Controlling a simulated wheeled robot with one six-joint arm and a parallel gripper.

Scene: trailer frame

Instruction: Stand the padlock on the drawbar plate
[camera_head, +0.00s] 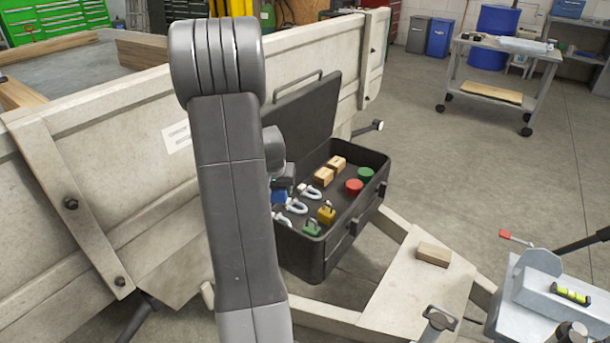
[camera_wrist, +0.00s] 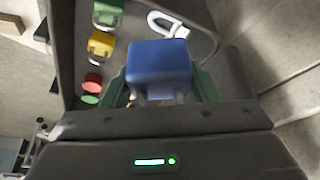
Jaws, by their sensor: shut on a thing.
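My gripper (camera_head: 282,184) is over the near left part of the open black toolbox, partly hidden by my arm. It is shut on a blue padlock (camera_head: 279,197), whose blue body (camera_wrist: 160,58) shows between the green fingers in the wrist view. The head view does not show clearly whether it is clear of the box floor. A yellow padlock (camera_head: 326,215) and a green padlock (camera_head: 312,229) are in the toolbox; they also show in the wrist view, yellow (camera_wrist: 101,45) and green (camera_wrist: 108,13). The pale drawbar plate (camera_head: 395,293) is right of the toolbox.
The toolbox (camera_head: 340,243) also holds shackles (camera_head: 297,206), wooden blocks (camera_head: 323,176), a red round piece (camera_head: 354,187) and a green one (camera_head: 366,174). Its raised lid (camera_head: 300,115) stands behind. A wooden block (camera_head: 433,254) lies on the plate's far part; its nearer part is clear.

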